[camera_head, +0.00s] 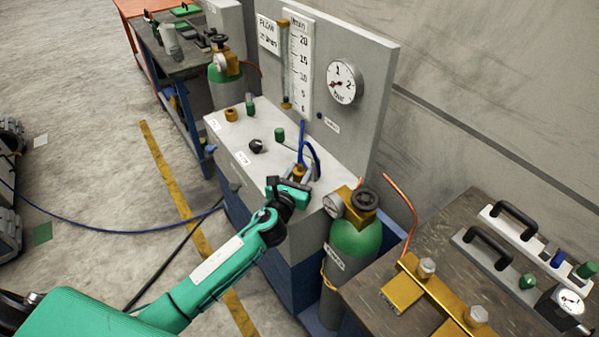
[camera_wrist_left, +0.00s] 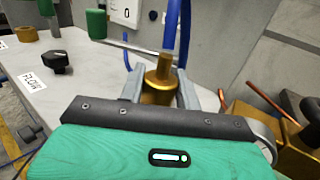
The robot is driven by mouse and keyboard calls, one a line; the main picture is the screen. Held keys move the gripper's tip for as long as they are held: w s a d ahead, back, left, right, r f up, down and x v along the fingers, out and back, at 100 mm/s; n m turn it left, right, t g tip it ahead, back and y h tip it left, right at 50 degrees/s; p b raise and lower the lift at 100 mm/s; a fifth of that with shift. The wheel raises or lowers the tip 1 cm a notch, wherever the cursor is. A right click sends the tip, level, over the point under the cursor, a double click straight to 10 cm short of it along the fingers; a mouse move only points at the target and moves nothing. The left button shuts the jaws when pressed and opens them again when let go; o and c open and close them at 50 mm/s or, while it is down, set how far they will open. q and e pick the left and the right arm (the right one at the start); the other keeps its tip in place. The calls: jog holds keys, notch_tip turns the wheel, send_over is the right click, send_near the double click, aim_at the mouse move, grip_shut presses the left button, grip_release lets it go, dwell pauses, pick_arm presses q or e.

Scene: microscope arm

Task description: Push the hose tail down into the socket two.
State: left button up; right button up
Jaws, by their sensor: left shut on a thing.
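My left gripper (camera_head: 291,188) reaches over the white bench top (camera_head: 240,150) from the front. In the left wrist view its two grey fingers (camera_wrist_left: 160,90) are closed around a brass hose tail (camera_wrist_left: 162,78). A blue hose (camera_wrist_left: 170,30) rises from the top of the brass piece. In the head view the blue hose (camera_head: 303,140) stands above the gripper and bends to the right. The lower end of the hose tail and the socket under it are hidden by the gripper, so I cannot tell how they meet. My right gripper is not in view.
A black knob (camera_head: 256,146), green caps (camera_head: 279,134) and a brass fitting (camera_head: 231,114) stand on the bench top. A panel with a gauge (camera_head: 341,82) rises behind. A green cylinder (camera_head: 355,240) with a brass valve stands close right of my gripper.

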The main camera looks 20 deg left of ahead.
pick_arm(q)
jog(key=shift+f+b, duration=0.45)
jog(key=shift+f, duration=0.2)
jog(key=o, duration=1.2)
jog(key=shift+s, duration=0.55)
jog(key=s, duration=0.4)
jog(key=s+b, duration=0.1)
jog(key=s, duration=0.3)
jog(key=s+a+b, duration=0.1)
jog(key=s, duration=0.3)
jog(key=shift+s+r, duration=0.1)
jog(key=shift+s, duration=0.25)
